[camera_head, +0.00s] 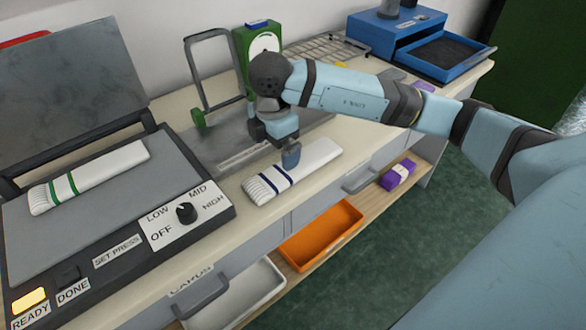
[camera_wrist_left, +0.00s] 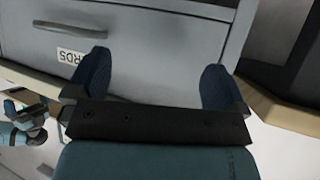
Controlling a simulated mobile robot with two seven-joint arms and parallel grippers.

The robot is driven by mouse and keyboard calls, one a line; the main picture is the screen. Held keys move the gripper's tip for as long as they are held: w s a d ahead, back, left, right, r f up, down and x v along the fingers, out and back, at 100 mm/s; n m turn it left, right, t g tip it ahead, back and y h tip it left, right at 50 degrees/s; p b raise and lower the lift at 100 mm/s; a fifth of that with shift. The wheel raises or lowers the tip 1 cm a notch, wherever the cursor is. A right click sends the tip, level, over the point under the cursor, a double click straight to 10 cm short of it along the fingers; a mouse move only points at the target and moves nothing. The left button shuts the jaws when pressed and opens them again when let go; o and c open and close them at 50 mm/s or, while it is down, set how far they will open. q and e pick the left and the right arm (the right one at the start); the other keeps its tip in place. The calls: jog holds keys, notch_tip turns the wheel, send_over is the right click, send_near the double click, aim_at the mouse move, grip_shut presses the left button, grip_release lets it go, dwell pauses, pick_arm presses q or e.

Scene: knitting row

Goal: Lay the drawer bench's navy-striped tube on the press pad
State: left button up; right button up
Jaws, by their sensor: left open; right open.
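The navy-striped white tube (camera_head: 318,157) lies on the bench top, its ribbed, striped end toward the press. The press lid (camera_head: 75,78) stands raised behind the pad. My left gripper (camera_wrist_left: 155,85) is open and empty in the left wrist view, facing a grey drawer front; it is not visible in the head view.
The press panel has a dial (camera_head: 186,212) and a lit READY button (camera_head: 30,300). A green device (camera_head: 258,45) and metal frame stand behind the tube. A blue box (camera_head: 440,50) is at the back right.

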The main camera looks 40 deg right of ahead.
aim_at(279, 173)
notch_tip(279, 173, down, 3)
jog(key=shift+r, duration=0.15)
jog(key=f, duration=0.3)
jog(key=f+b, duration=0.1)
jog(key=f, duration=0.1)
jog(key=shift+s+d+f, duration=0.1)
jog(key=shift+s+d, duration=0.15)
jog(key=c, duration=0.9)
